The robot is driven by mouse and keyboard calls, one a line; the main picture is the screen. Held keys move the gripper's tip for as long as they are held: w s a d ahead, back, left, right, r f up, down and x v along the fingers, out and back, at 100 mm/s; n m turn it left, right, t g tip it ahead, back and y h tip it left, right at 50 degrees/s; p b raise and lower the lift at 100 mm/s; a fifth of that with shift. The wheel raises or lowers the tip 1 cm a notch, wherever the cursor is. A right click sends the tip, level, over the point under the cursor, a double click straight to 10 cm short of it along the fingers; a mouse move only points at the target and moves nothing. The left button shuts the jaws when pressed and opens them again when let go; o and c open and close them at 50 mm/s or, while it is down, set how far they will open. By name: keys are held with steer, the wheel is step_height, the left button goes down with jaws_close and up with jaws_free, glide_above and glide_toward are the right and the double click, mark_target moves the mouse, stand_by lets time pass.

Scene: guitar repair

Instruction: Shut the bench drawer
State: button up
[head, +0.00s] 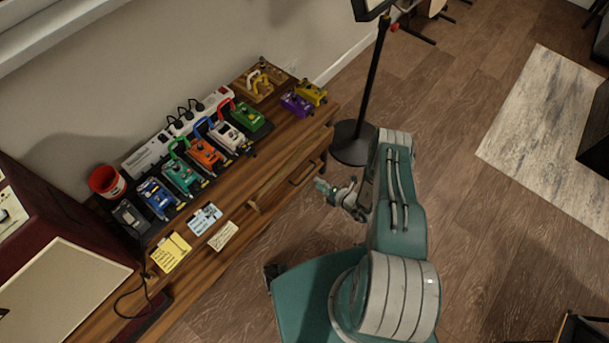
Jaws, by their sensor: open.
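The wooden bench (222,247) runs diagonally from the lower left to the upper middle, against the wall. Its drawer front (280,190) is on the side facing me, below the top's edge, with light wooden pulls near it. From this high angle I cannot tell how far the drawer stands out. My gripper (328,190) is open and empty, in front of the bench's right part. It appears apart from the drawer, with a small gap to the right pull (303,174). The drawer's inside is hidden.
Several coloured pedals (207,154), a white power strip (150,153), a red cup (107,181) and paper notes (171,251) sit on the bench. A black stand (354,143) rises close beyond my arm. A dark red amplifier (50,215) is at left.

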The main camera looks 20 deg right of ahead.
mark_target(307, 175)
steer(key=shift+x, duration=3.3)
steer(key=shift+d, duration=0.15)
jaws_close()
